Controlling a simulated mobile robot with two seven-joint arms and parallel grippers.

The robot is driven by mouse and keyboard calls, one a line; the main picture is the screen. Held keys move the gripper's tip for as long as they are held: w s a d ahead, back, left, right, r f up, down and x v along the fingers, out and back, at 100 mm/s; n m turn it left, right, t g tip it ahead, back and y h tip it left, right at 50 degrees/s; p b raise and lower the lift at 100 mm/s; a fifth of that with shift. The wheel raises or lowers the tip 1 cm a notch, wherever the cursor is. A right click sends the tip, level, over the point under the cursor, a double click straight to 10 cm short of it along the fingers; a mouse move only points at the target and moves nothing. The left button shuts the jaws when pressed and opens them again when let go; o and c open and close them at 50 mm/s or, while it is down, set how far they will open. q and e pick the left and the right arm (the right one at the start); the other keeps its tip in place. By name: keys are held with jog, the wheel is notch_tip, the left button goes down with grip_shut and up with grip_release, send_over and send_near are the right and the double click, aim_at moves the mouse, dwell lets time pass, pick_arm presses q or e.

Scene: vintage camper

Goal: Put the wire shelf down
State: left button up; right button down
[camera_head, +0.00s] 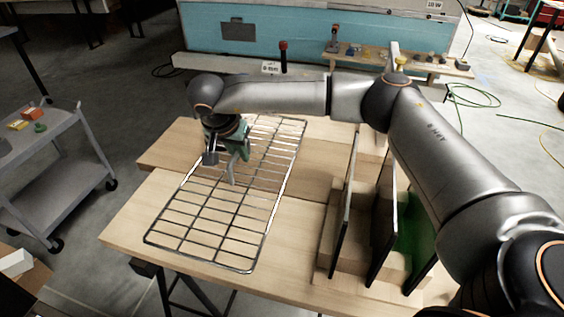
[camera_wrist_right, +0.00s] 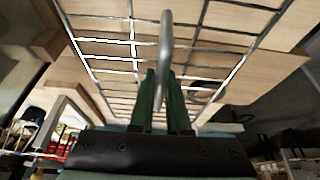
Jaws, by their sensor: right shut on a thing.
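The wire shelf (camera_head: 283,186), a long metal grid with rounded corners, lies roughly flat over the wooden tabletop (camera_head: 125,222). I cannot tell whether it touches the wood or hangs just above it. My right gripper (camera_head: 233,162) reaches over the shelf's far-left part, pointing down. Its green fingers also show in the right wrist view (camera_wrist_right: 160,98), closed around a grey metal bar at the shelf, with the grid (camera_wrist_right: 135,50) spread behind them. The exact contact is partly hidden by the fingers. My left gripper is not in view.
A wooden rack with upright dark panels (camera_head: 345,200) stands right of the shelf, under my right arm. A grey cart (camera_head: 60,150) stands at the left. Behind is a teal camper panel (camera_head: 285,42) and a bench with small items (camera_head: 400,58). Bare wood lies left of the shelf.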

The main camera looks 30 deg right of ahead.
aim_at(268, 152)
jog(key=d, duration=0.1)
jog(key=d+f, duration=0.1)
jog(key=d, duration=0.1)
jog(key=w+d, duration=0.1)
jog(key=shift+w+d+f+p, duration=0.1)
jog(key=shift+d+f+p, duration=0.15)
jog(key=shift+f+p, duration=0.1)
jog(key=d+f, duration=0.1)
jog(key=f, duration=0.1)
jog(key=w+d+f, duration=0.1)
jog(key=d+f, duration=0.3)
jog(key=shift+w, duration=0.3)
jog(key=shift+d+f+p, duration=0.15)
jog(key=shift+f+p, duration=0.15)
jog(key=shift+f, duration=1.45)
jog(key=c, duration=0.9)
grip_release()
